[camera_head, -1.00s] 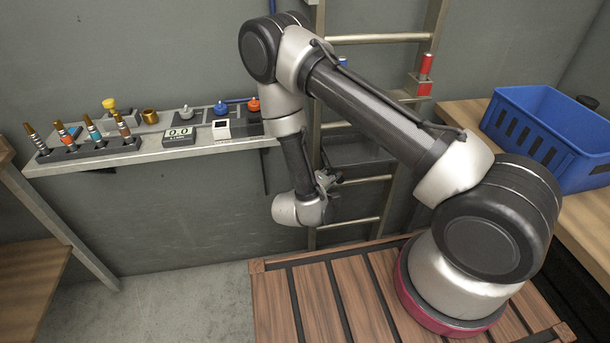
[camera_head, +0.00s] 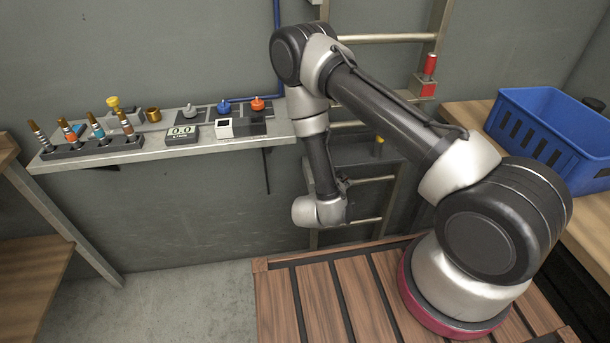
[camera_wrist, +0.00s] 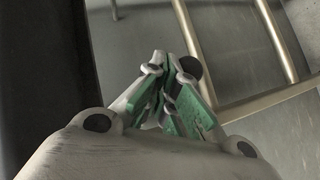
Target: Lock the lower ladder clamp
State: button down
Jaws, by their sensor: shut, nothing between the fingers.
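The metal ladder (camera_head: 388,38) stands against the grey wall, partly hidden behind my arm. A red-handled clamp (camera_head: 429,72) sits on its right rail, high up. A small yellow-topped part (camera_head: 379,145) shows lower down, beside my forearm; I cannot tell whether it belongs to the lower clamp. My gripper (camera_head: 343,184) is low in front of the ladder, mostly hidden by my wrist. In the wrist view my gripper (camera_wrist: 178,64) is shut and empty, its green-padded fingers together. A dark round thing (camera_wrist: 191,67) shows right by the fingertips; I cannot tell whether they touch it.
A wall shelf (camera_head: 218,139) with several small parts and a display is left of my arm. A blue crate (camera_head: 555,135) stands on the wooden bench at the right. A slatted wooden platform (camera_head: 310,295) lies below. Ladder rungs (camera_wrist: 262,104) show in the wrist view.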

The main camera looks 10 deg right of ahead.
dwell(0.4)
jog(key=v, duration=1.2)
